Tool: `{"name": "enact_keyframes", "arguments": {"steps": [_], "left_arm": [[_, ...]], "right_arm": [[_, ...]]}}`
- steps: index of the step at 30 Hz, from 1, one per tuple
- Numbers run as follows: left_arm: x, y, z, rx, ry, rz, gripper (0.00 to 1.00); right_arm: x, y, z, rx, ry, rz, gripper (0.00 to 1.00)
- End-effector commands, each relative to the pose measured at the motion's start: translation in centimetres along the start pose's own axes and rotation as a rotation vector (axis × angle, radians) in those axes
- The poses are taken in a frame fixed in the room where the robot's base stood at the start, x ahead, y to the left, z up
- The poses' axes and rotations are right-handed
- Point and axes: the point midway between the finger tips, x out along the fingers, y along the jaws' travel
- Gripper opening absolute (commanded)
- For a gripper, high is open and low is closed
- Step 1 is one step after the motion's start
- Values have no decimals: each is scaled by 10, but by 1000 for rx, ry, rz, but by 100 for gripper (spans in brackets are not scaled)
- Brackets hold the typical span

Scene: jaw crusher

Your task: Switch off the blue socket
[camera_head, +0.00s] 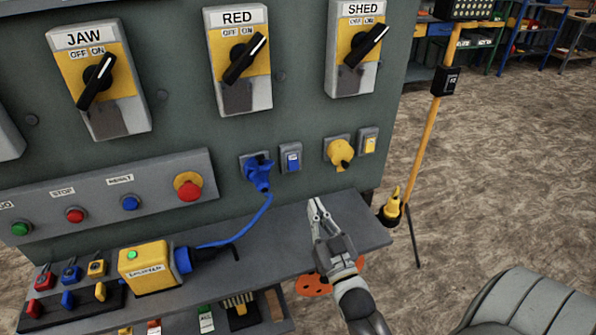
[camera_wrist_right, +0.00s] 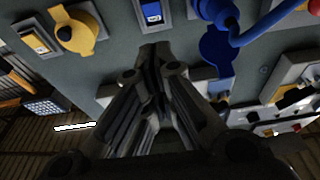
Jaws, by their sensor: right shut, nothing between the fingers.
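The blue socket (camera_head: 258,172) is on the grey-green panel with a blue plug in it and a blue cable hanging down. It also shows in the wrist view (camera_wrist_right: 216,45). Beside it, to its right in the head view, is a small grey box with a blue switch (camera_head: 292,160). The switch shows at the top of the wrist view (camera_wrist_right: 151,12). My right gripper (camera_head: 316,206) is shut and empty, in front of the panel and below and right of the blue switch. In the wrist view its fingertips (camera_wrist_right: 155,52) point towards the switch. My left gripper is not in view.
A yellow socket (camera_head: 340,153) and yellow switch (camera_head: 369,142) are right of the blue switch. A shelf (camera_head: 285,258) juts out below, carrying a yellow box (camera_head: 148,268) on the blue cable. Rotary switches are above. Open floor lies to the right, with a yellow pole (camera_head: 432,130).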

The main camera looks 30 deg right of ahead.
Motion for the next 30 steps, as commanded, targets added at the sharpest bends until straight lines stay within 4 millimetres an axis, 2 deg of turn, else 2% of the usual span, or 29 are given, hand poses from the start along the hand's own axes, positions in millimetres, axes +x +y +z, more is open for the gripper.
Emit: {"name": "enact_keyframes", "arguments": {"steps": [5,17,23,30], "left_arm": [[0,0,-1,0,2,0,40],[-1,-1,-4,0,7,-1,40],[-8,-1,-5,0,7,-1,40],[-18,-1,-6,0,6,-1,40]], "right_arm": [[0,4,-8,0,49,9,0],[4,4,-9,0,52,9,0],[30,4,-13,0,55,9,0],[78,5,-16,-1,54,9,0]]}}
